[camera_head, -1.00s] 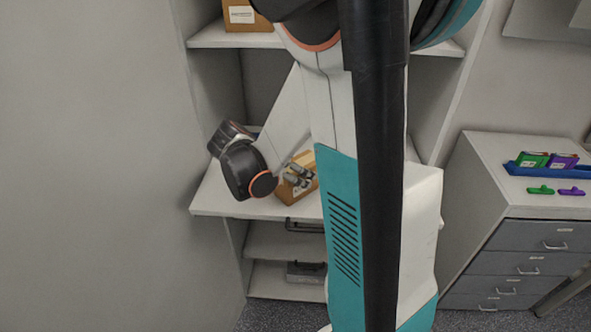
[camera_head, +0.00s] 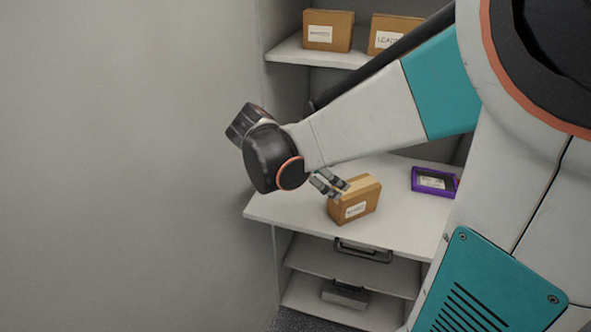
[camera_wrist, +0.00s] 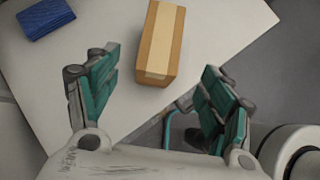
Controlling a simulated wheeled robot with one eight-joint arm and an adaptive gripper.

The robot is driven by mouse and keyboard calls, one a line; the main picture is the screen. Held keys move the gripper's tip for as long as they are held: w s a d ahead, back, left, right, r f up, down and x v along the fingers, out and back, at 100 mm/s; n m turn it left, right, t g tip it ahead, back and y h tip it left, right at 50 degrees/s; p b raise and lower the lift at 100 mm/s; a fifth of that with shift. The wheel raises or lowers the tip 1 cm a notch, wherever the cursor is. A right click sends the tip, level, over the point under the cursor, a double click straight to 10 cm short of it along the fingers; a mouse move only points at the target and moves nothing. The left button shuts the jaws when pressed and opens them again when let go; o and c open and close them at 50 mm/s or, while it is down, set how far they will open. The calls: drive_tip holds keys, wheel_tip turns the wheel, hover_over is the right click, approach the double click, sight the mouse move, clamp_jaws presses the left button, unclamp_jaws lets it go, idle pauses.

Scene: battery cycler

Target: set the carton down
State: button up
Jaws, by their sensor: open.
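The carton (camera_head: 355,201) is a brown box with a white label, standing on the white worktop of the shelf unit (camera_head: 285,210). In the wrist view the carton (camera_wrist: 161,45) shows its taped top and lies mostly beyond my fingertips, its lower end near the gap between them. My gripper (camera_head: 328,184) is open, at the carton's left upper side in the head view. In the wrist view my gripper (camera_wrist: 160,88) has its teal-padded fingers wide apart with nothing between them. Whether a finger still touches the carton is unclear.
A purple-framed item (camera_head: 434,181) lies on the worktop to the right of the carton. A blue block (camera_wrist: 46,17) shows in the wrist view. Two boxes (camera_head: 328,30) (camera_head: 393,34) stand on the shelf above. A black-handled case (camera_head: 362,250) is below. A wall is at left.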

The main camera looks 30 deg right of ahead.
drive_tip(key=s+a+r+m+t+y, duration=0.1)
drive_tip(key=s+a+m+t+y, duration=0.3)
drive_tip(key=a+m, duration=0.4)
drive_tip(key=s+a+r+m+t+y, duration=0.1)
drive_tip(key=s+a+m+t+y, duration=0.2)
drive_tip(key=a+m, duration=0.5)
drive_tip(key=shift+s+a+r+m+t+y, duration=0.15)
drive_tip(key=shift+s+a+m+t+y, duration=0.25)
drive_tip(key=shift+s+a+y, duration=0.4)
drive_tip(key=shift+w+d, duration=0.2)
